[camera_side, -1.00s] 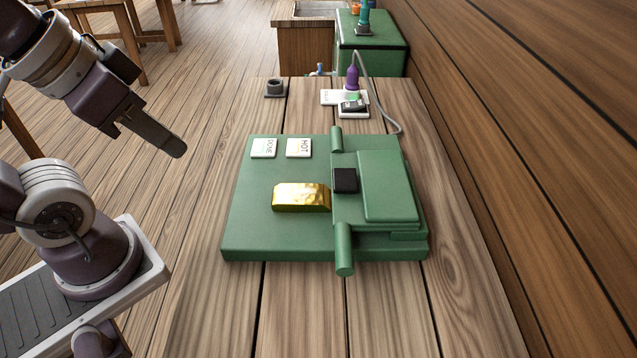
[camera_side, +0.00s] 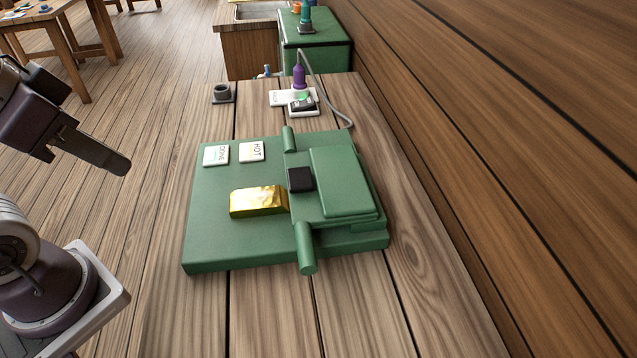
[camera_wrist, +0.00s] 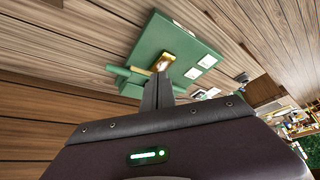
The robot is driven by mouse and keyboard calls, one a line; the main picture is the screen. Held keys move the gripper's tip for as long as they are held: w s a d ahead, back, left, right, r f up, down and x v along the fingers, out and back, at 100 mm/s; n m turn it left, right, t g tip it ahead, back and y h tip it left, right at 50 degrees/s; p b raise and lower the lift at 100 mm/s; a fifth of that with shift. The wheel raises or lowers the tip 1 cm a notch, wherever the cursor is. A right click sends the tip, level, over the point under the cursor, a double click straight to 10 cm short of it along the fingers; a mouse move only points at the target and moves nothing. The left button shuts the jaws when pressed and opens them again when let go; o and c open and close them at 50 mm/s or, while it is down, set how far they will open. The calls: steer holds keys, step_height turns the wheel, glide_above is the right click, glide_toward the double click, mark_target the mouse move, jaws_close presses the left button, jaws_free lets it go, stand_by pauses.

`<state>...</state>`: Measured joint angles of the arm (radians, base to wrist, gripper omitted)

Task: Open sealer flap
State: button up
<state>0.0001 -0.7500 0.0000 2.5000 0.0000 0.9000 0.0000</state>
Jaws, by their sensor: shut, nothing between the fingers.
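The green sealer (camera_side: 222,244) lies on the wooden bench in the side view. Its flap (camera_side: 340,180) is a raised green plate lying flat over the right part, with a black block (camera_side: 300,179) at its left edge. My gripper (camera_side: 122,165) is shut and empty, above and left of the sealer, touching nothing. In the wrist view the shut fingers (camera_wrist: 157,82) point toward the sealer (camera_wrist: 188,48).
Two white tiles, HOT (camera_side: 251,151) and DONE (camera_side: 216,155), sit on the sealer's far left. A wooden wall (camera_side: 480,120) runs along the right. The bench in front is clear.

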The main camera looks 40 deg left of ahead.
steer(key=o, duration=0.4)
steer(key=shift+w+d+r, duration=0.1)
steer(key=shift+w, duration=0.05)
steer(key=shift+c, duration=0.2)
steer(key=o, duration=0.6)
steer(key=w+d+n+g, duration=0.1)
steer(key=w, duration=0.1)
steer(key=w+d+n+g, duration=0.1)
steer(key=w, duration=0.2)
steer(key=w+d+n+g+h, duration=0.1)
steer(key=w+d, duration=0.1)
steer(key=w, duration=0.1)
steer(key=shift+w+r+g, duration=0.15)
steer(key=shift+r+g, duration=0.05)
steer(key=shift+g, duration=0.1)
steer(key=shift+o, duration=0.2)
steer(key=n+g, duration=0.6)
steer(key=g, duration=0.1)
glide_toward(307, 242)
steer(key=x, duration=0.3)
steer(key=shift+h, duration=0.4)
steer(key=x, duration=0.6)
steer(key=shift+a+f, duration=0.1)
steer(key=shift+a, duration=0.05)
steer(key=shift+f, duration=0.25)
jaws_close()
